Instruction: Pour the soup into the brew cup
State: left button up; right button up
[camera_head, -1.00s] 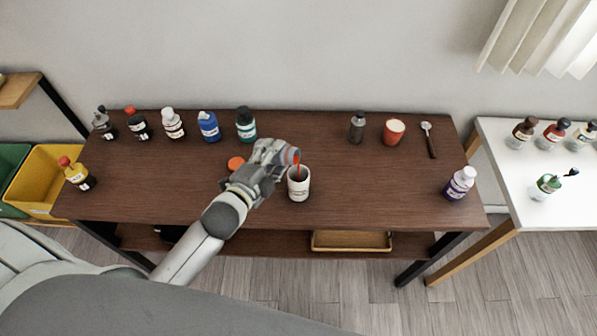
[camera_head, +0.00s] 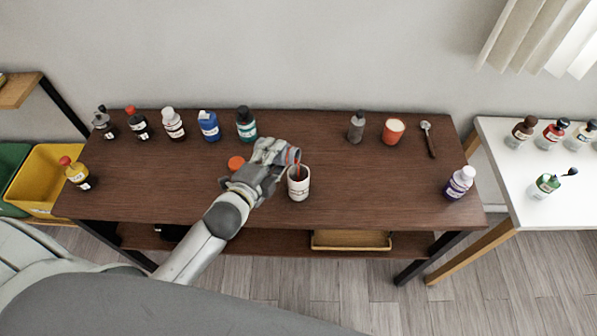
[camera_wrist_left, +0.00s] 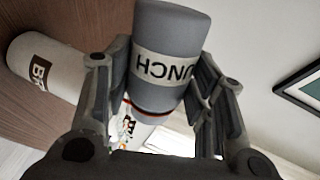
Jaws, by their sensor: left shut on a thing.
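My left gripper (camera_head: 268,168) is shut on a grey container with a white band reading "LUNCH" (camera_wrist_left: 165,60). The container is tilted, its red-rimmed mouth close above the white brew cup (camera_head: 298,190). A red streak shows between that mouth and the cup's opening. The cup stands upright on the brown table (camera_head: 380,190), and a red patch shows inside it. In the left wrist view the cup (camera_wrist_left: 45,70), lettered "BR", is at the left. How much soup is in either vessel I cannot tell. My right gripper is not in view.
An orange-red disc (camera_head: 236,163) lies left of the gripper. Several bottles (camera_head: 209,126) line the back left. A grey bottle (camera_head: 356,127), a red cup (camera_head: 393,131) and a spoon (camera_head: 429,140) are at the back right. A purple bottle (camera_head: 460,183) stands near the right edge.

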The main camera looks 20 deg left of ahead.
pick_arm(q)
jog(key=shift+d+f+m, duration=0.15)
jog(key=shift+f+m, duration=0.1)
jog(key=shift+m, duration=0.25)
dwell(1.4)
jog(key=shift+d+r+m+y+p, duration=0.3)
jog(key=shift+r+m+y+p, duration=0.25)
jog(key=shift+m, duration=0.25)
dwell(1.3)
